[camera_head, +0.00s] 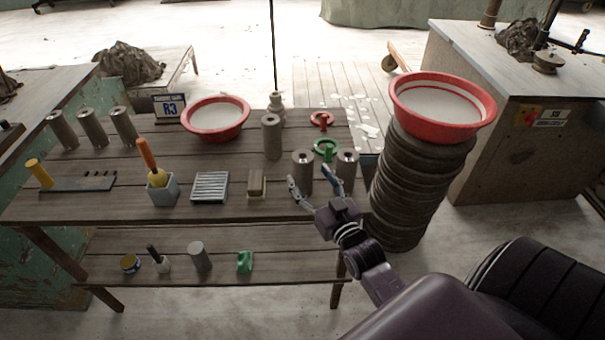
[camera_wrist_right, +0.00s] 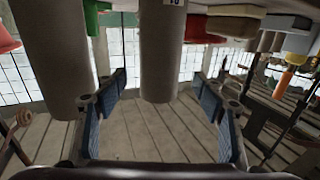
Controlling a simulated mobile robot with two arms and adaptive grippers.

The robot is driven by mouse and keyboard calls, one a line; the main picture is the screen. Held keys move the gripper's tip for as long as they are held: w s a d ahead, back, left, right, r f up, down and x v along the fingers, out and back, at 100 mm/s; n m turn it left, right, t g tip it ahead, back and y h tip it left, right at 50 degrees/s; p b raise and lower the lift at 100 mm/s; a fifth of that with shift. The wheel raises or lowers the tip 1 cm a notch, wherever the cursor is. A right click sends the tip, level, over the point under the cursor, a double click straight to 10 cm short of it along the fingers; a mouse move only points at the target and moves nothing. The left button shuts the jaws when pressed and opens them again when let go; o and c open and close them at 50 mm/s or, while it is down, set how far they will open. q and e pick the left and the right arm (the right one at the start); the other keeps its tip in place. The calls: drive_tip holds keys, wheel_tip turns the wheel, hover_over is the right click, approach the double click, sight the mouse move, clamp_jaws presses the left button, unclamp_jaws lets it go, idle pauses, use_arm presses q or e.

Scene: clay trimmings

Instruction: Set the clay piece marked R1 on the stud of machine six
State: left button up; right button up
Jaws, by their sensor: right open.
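Several grey clay cylinders with a hole in the top stand on the wooden table; I cannot read R1 on any of them. My right gripper (camera_head: 309,178) is open at the table's front right, its fingers on either side of one grey cylinder (camera_head: 303,172). In the right wrist view a grey cylinder (camera_wrist_right: 160,50) shows between the open fingers, with an apparent gap on both sides. Part of its mark is cut off at the top edge. A second cylinder (camera_head: 347,165) stands close by on the right. Machine six and its stud are not clearly identifiable. My left gripper is out of view.
A tall cylinder (camera_head: 271,136), a green ring-shaped item (camera_head: 326,150) and a red one (camera_head: 322,120) stand behind the gripper. A wooden block (camera_head: 257,184) lies left of it. A dark stack (camera_head: 415,195) bearing a red-rimmed basin (camera_head: 443,86) rises right of the table.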

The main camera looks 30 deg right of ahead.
sight(302, 164)
drive_tip(key=w, duration=0.3)
drive_tip(key=w+d, duration=0.1)
drive_tip(key=w, duration=0.1)
drive_tip(key=shift+r+p, duration=0.15)
drive_tip(key=shift+p, duration=0.25)
clamp_jaws()
drive_tip(key=shift+r, duration=0.2)
